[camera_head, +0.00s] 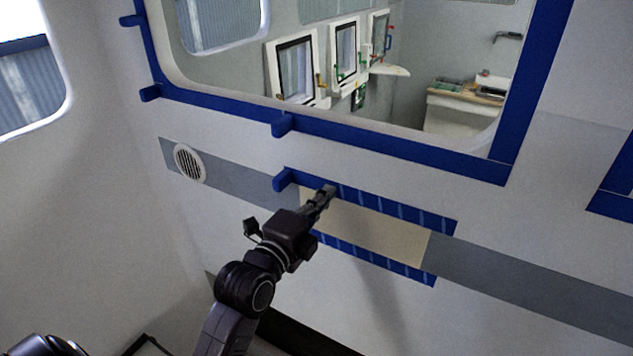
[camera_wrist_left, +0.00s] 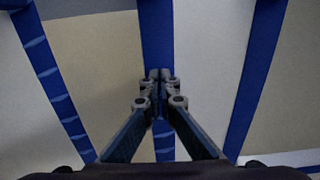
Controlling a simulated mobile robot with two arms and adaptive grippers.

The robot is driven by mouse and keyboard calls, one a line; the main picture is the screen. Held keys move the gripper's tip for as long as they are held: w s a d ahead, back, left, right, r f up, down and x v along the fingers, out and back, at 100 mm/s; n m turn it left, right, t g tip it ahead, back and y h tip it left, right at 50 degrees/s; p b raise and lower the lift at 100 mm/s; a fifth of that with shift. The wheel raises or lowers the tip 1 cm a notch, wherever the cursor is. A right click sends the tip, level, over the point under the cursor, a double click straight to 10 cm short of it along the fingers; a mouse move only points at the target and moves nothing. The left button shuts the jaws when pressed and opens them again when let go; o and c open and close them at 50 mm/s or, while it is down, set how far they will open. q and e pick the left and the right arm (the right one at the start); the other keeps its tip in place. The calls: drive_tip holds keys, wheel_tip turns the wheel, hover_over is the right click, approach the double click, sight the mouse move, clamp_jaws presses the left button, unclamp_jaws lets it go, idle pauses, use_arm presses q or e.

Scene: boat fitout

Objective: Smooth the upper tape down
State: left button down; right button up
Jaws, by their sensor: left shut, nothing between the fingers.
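The upper tape (camera_head: 400,212) is a blue strip along the top edge of a cream panel (camera_head: 385,234) on the white wall. Pale slanting lines cross it from its middle to its right end; its left end looks plain, with a blue tab sticking out. My left gripper (camera_head: 329,190) is shut and empty, its tips at the left part of this tape. In the left wrist view the closed fingertips (camera_wrist_left: 160,74) lie over the upper tape (camera_wrist_left: 156,35); whether they touch it is unclear. My right gripper is not in view.
The lower tape (camera_head: 380,262), also with pale lines, runs along the panel's bottom edge. Blue tape (camera_head: 400,137) with tabs borders the window opening above. A round vent (camera_head: 189,163) sits left on the grey band (camera_head: 520,283).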

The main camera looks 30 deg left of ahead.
sight(377, 204)
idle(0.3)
use_arm(q)
drive_tip(key=shift+w+d+p, duration=0.1)
drive_tip(key=shift+d+p, duration=0.45)
drive_tip(key=shift+d, duration=1.35)
drive_tip(key=shift+d, duration=0.2)
drive_tip(key=shift+p, duration=0.3)
drive_tip(key=shift+d, duration=1.85)
drive_tip(key=shift+d, duration=1.2)
